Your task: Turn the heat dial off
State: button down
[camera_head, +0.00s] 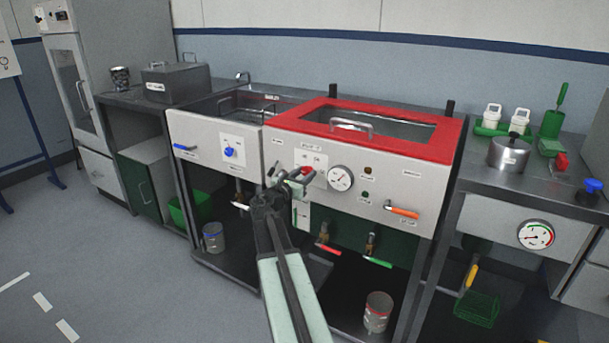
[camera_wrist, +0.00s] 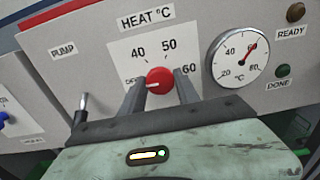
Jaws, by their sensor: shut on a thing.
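The red heat dial (camera_wrist: 159,81) sits on a white plate marked HEAT °C with 40, 50 and 60 around it, on the grey front panel. Its light pointer mark faces left, towards a small label partly hidden by my gripper's finger. My gripper (camera_wrist: 160,90) has one finger on each side of the dial and is shut on it. In the head view my gripper (camera_head: 293,178) reaches the panel below the red-rimmed tank, and the red dial (camera_head: 306,171) shows between its fingers.
A round gauge (camera_wrist: 238,58) with a red needle sits right of the dial. READY and DONE lamps are further right. A pump switch (camera_wrist: 81,108) stands close to the left finger. An orange-handled lever (camera_head: 403,212) and a blue knob (camera_head: 229,152) are on the panels.

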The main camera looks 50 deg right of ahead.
dwell(0.5)
jog(key=c, duration=0.9)
grip_release()
jog(key=v, duration=0.7)
jog(key=shift+a, duration=0.4)
jog(key=shift+s, duration=0.1)
